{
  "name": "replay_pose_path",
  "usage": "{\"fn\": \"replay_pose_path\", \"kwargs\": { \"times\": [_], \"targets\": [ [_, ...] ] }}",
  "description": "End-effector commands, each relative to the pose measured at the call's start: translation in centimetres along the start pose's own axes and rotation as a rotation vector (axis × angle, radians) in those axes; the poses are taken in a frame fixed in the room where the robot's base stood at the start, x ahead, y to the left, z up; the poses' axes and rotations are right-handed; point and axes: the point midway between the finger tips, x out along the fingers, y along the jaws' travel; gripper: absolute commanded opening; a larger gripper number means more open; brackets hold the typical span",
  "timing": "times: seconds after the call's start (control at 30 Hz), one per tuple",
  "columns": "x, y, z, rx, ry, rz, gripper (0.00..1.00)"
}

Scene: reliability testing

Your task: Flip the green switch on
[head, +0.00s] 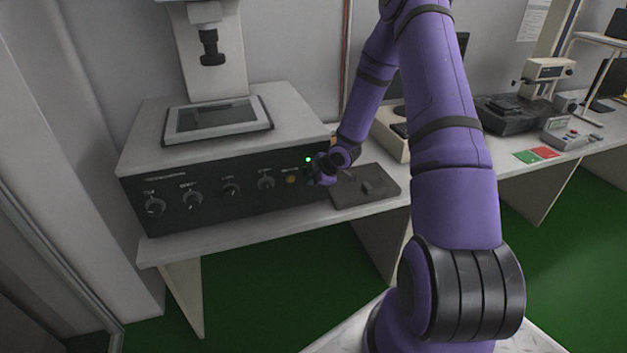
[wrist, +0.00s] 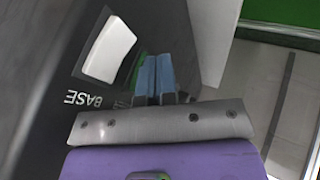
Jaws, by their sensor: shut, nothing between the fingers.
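The machine's black front panel (head: 215,190) carries a row of knobs and a small lit green light (head: 308,159) near its right end. In the wrist view a strip of green (wrist: 136,72), which looks like part of the green switch, shows on the panel just left of my fingers and is partly hidden by them. My gripper (wrist: 157,62) is shut and empty, its blue fingertips close to the panel beside that green strip. I cannot tell whether they touch it. In the head view my gripper (head: 313,172) is at the panel's right end and hides the switch area.
A white switch (wrist: 109,48) with the label BASE sits left of my fingers in the wrist view. Red and green cards (head: 536,155) lie further right.

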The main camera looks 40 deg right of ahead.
Motion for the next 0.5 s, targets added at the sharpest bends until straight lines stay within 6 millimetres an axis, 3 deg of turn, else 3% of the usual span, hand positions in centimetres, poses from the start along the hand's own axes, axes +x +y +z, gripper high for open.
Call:
{"fn": "replay_pose_path", "kwargs": {
  "times": [0.5],
  "targets": [
    [-1.02,0.61,-0.43,0.001,-0.002,0.001,0.00]
  ]
}}
